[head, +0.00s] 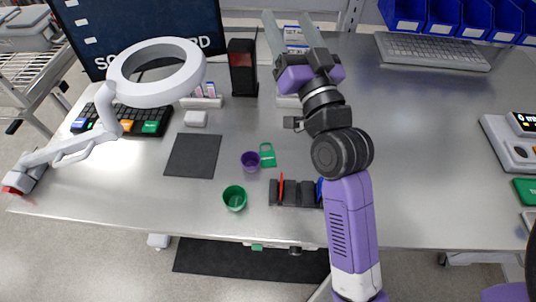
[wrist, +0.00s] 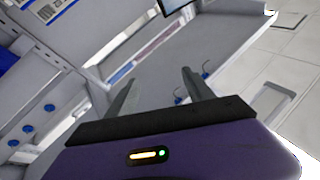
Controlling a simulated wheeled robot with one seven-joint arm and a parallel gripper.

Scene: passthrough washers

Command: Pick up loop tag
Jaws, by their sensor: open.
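A small green tag with an open loop at its upper end, which looks like the loop tag (head: 268,157), lies on the grey table near the middle in the head view. It is just right of a small purple cup (head: 250,161). My gripper (head: 287,20) is open, with nothing seen between its fingers. It reaches over the back of the table, well beyond the tag. In the wrist view my open fingers (wrist: 160,82) point at shelving and a table edge. The tag is not seen in the wrist view.
A green cup (head: 234,198) and a black rack with red and blue pieces (head: 297,193) stand in front of the tag. A black mat (head: 192,156) and a white ring lamp (head: 157,72) are to the left. The table's right half (head: 430,140) is mostly clear.

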